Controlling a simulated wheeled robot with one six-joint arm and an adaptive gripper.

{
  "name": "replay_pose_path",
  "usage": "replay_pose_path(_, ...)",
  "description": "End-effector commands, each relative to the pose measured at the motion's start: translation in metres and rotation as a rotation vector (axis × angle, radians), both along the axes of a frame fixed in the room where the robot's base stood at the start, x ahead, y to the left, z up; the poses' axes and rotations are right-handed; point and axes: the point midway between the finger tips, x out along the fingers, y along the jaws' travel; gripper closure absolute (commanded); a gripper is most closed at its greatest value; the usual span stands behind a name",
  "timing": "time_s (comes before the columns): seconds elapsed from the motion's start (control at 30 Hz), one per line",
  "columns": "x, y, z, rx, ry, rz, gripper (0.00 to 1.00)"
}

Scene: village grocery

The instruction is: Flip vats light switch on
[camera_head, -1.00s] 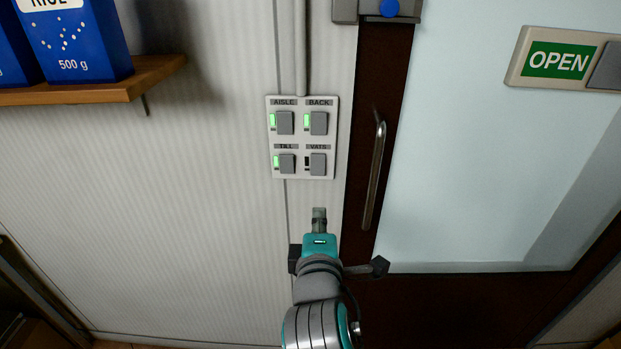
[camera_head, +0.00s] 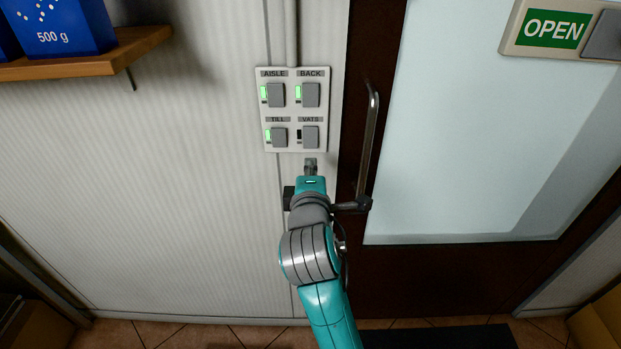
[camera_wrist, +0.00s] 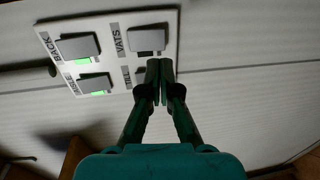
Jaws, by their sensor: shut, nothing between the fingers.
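The VATS switch (camera_head: 310,136) is the grey rocker at the bottom right of a white switch panel (camera_head: 294,121) on the wall. Its indicator is dark, while the AISLE, BACK and TILL indicators glow green. My gripper (camera_head: 310,162) is shut and empty, just below the VATS switch in the head view. In the wrist view the panel is turned, and the VATS switch (camera_wrist: 147,40) shows just beyond my closed fingertips (camera_wrist: 160,64). The fingers partly hide the TILL switch. I cannot tell whether the tips touch the panel.
A brown-framed door with a metal handle (camera_head: 369,140) stands close to the right of the panel. A conduit (camera_head: 291,30) runs up from the panel. A wooden shelf (camera_head: 90,55) with blue boxes is at the upper left. The wall left of the panel is bare.

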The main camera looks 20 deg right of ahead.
Motion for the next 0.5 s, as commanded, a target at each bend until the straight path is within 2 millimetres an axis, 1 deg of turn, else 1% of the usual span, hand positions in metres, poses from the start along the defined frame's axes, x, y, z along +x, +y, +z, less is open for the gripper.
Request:
replay_pose_path(0.03,0.009,-0.004,-0.001,0.001,0.001,-0.003,1.0)
replay_pose_path(0.2,0.037,-0.013,-0.005,0.0,0.001,-0.002,1.0)
replay_pose_path(0.4,0.059,-0.02,-0.008,0.0,0.0,-0.001,1.0)
replay_pose_path(0.5,0.064,-0.021,-0.008,0.0,0.0,-0.001,1.0)
